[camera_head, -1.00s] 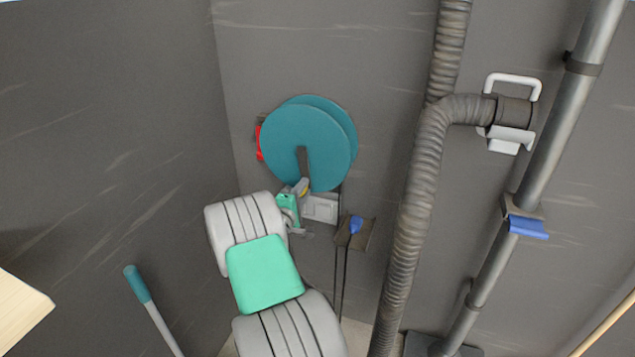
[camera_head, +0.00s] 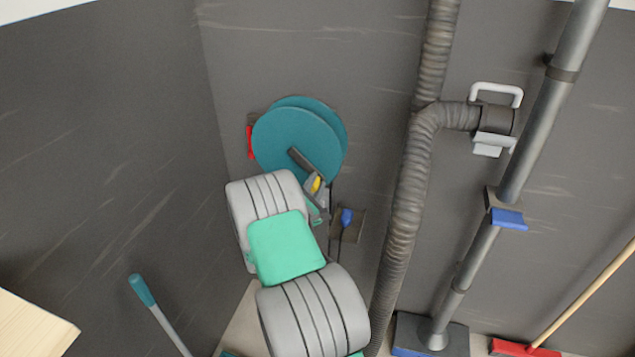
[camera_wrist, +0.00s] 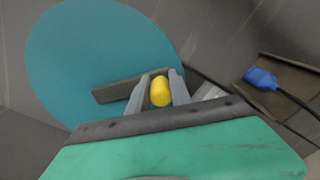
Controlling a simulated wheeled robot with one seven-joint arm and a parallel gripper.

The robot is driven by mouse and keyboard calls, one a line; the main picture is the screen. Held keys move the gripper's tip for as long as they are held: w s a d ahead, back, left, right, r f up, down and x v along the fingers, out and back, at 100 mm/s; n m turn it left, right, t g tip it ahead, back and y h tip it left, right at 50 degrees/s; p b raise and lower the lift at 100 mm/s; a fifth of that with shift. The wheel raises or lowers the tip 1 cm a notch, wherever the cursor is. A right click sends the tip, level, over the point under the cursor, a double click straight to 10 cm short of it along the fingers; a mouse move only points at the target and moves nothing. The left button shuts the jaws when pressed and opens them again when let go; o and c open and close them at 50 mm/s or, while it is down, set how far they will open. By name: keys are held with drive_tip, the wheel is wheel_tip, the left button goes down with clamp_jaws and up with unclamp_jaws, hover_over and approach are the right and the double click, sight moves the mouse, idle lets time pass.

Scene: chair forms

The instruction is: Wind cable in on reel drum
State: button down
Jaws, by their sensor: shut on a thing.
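The teal reel drum (camera_head: 290,135) is mounted on the grey wall; it also fills the upper left of the wrist view (camera_wrist: 85,60). A dark crank arm (camera_head: 316,166) lies across its face, pointing down and to the right. My gripper (camera_head: 317,184) is at the crank's outer end. In the wrist view its two grey fingers are shut on the yellow crank knob (camera_wrist: 161,91). The black cable (camera_wrist: 295,101) runs from a blue plug (camera_wrist: 261,77) that rests at a dark bracket (camera_head: 358,224), right of and below the drum. My arm hides part of the area below the drum.
A ribbed grey hose (camera_head: 405,210) and a metal pipe (camera_head: 520,150) run down the wall to the right. A red part (camera_head: 250,142) shows at the drum's left edge. A teal-tipped pole (camera_head: 142,290) stands at lower left. A red broom head (camera_head: 525,348) is at lower right.

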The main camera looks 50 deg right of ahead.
drive_tip(key=shift+s+d+r, duration=0.15)
drive_tip(key=shift+r, duration=0.1)
drive_tip(key=c, duration=1.2)
unclamp_jaws()
drive_tip(key=shift+s+a+f, duration=0.1)
drive_tip(key=shift+s+a, duration=0.1)
drive_tip(key=shift+a, duration=0.25)
drive_tip(key=b+v, duration=0.1)
drive_tip(key=v, duration=0.6)
drive_tip(key=shift+d, duration=0.15)
